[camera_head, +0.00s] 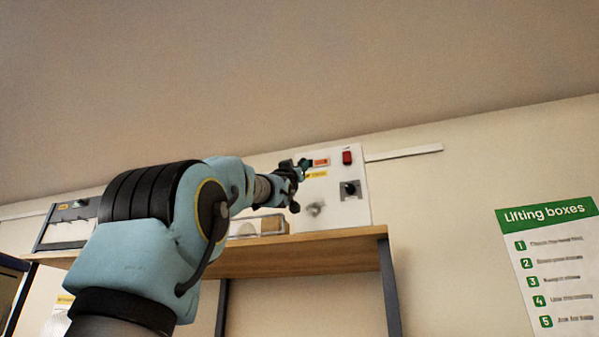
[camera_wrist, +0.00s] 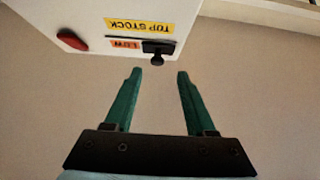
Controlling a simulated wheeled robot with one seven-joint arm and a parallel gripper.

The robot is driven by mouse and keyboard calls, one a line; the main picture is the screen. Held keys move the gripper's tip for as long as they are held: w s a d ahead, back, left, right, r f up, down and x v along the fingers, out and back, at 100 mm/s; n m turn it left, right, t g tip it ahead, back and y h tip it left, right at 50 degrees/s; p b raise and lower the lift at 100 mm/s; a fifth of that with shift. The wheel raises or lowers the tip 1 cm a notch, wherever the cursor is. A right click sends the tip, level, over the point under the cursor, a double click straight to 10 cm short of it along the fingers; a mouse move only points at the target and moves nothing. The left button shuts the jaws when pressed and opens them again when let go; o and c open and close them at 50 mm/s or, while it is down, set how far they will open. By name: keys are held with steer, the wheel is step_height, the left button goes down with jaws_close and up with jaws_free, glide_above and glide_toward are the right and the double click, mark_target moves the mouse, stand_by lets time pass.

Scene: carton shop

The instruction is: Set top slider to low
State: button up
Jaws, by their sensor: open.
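The white control panel (camera_head: 338,200) stands on a wooden shelf. In the wrist view it appears upside down, with a yellow TOP STOCK label (camera_wrist: 140,26), an orange LOW label (camera_wrist: 125,44) and a black slider (camera_wrist: 157,48) beside the LOW label. The slider's knob sticks out toward my gripper. My gripper (camera_wrist: 158,74) is open, its two green fingers apart and empty. The knob lies just beyond the fingertips, roughly centred between them. In the head view my gripper (camera_head: 304,165) is at the panel's upper left and hides the slider; the orange label shows just right of it.
A red switch (camera_head: 347,157) and a black rotary knob (camera_head: 350,189) are on the panel's right side. The shelf (camera_head: 300,252) runs below it, with a clear box (camera_head: 258,226) to the left. A green-headed Lifting boxes poster (camera_head: 548,215) hangs at the right.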

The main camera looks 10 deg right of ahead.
steer(key=b+v, duration=0.3)
steer(key=v, duration=0.3)
stand_by(0.5)
